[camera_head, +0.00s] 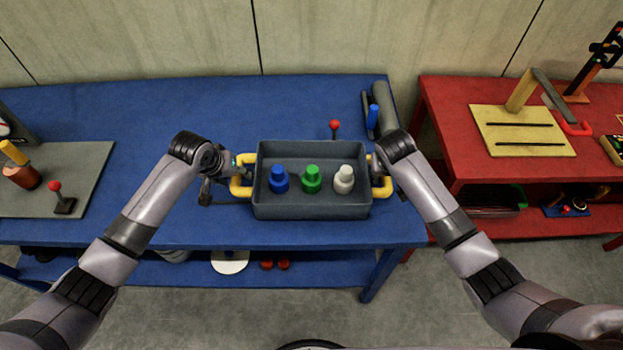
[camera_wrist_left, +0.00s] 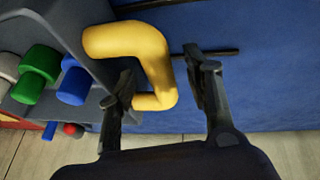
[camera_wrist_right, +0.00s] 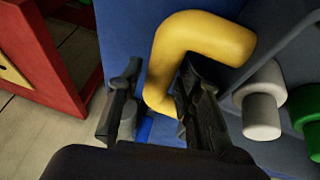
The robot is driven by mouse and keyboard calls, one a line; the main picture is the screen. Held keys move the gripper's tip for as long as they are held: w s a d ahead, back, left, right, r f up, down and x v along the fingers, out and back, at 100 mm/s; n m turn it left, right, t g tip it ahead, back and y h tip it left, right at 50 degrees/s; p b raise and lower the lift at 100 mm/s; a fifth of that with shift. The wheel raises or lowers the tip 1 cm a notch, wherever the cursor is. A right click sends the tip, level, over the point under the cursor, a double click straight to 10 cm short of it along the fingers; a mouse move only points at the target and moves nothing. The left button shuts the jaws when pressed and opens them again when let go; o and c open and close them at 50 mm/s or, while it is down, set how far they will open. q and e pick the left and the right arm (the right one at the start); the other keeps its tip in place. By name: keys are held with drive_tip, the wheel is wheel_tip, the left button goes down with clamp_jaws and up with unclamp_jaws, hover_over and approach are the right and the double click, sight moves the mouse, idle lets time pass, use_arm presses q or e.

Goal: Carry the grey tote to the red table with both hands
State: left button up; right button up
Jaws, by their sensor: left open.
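The grey tote (camera_head: 311,208) rests on the blue table near its front edge. It holds a blue (camera_head: 279,181), a green (camera_head: 312,180) and a white (camera_head: 344,180) capped piece, all upright. Yellow handles stick out from its left (camera_head: 236,187) and right (camera_head: 386,191) ends. My left gripper (camera_head: 222,178) is at the left handle; in its wrist view the open fingers stand on either side of the handle (camera_wrist_left: 153,55). My right gripper (camera_wrist_right: 158,98) has its open fingers on either side of the right handle (camera_wrist_right: 205,36); in the head view my wrist mostly hides it.
The blue table (camera_head: 200,110) has a joystick, dark cylinder and blue piece behind the tote, and a grey board (camera_head: 85,165) at left. The red table (camera_head: 445,115) stands right across a gap. It bears a yellow slotted board (camera_head: 520,143) and other items; its front left top is bare.

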use_arm(q)
drive_tip(key=shift+x, duration=0.9)
use_arm(e)
drive_tip(key=shift+x, duration=0.95)
use_arm(q)
drive_tip(key=shift+c, duration=0.5)
use_arm(e)
drive_tip(key=shift+c, duration=0.5)
use_arm(q)
drive_tip(key=c, duration=0.7)
use_arm(e)
drive_tip(key=c, duration=0.7)
use_arm(q)
clamp_jaws()
drive_tip(key=shift+w+r, duration=0.15)
drive_tip(key=shift+r, duration=0.1)
use_arm(e)
drive_tip(key=shift+w+r, duration=0.2)
drive_tip(key=shift+r, duration=0.1)
